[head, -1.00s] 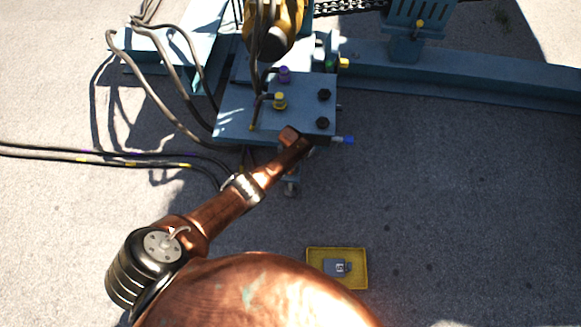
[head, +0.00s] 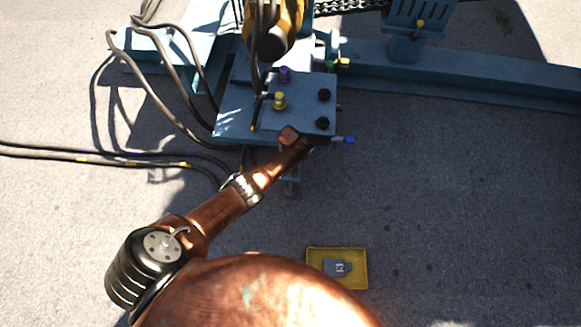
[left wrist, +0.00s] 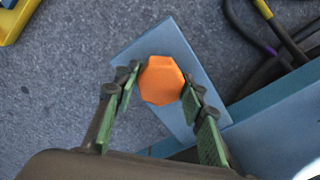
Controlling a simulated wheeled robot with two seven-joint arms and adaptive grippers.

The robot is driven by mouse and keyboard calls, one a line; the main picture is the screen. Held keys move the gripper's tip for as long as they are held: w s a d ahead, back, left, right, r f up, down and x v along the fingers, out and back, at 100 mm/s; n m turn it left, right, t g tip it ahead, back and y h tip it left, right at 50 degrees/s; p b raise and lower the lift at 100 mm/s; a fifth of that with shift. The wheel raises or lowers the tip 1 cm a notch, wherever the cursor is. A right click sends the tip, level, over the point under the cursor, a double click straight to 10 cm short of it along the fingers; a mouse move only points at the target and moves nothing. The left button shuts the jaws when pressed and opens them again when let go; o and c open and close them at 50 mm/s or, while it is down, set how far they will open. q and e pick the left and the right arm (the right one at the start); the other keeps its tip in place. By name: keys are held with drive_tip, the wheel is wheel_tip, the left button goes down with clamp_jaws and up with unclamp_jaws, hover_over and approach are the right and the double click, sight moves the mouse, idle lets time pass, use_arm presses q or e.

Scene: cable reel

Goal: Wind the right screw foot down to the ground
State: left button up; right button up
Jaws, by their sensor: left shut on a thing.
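In the left wrist view an orange, faceted knob (left wrist: 161,80) sits above a light blue plate (left wrist: 172,45). I take it to be the head of the screw foot. My left gripper (left wrist: 160,84) has its green-padded fingers closed on opposite sides of the knob. In the head view my copper-coloured left arm reaches the front edge of the blue-grey machine block (head: 303,92). My right gripper is in neither view.
A yellow tray (head: 358,284) with a grey device (head: 338,267) lies on the ground at the lower middle. Cables (head: 100,156) run along the left. A blue-tipped fitting (head: 348,140) sticks out right of the block. A long beam (head: 450,75) crosses behind; open ground lies right.

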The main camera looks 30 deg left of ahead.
use_arm(q)
drive_tip(key=o, duration=1.1)
drive_tip(key=shift+o, duration=0.2)
wheel_tip(320, 180, up, 12)
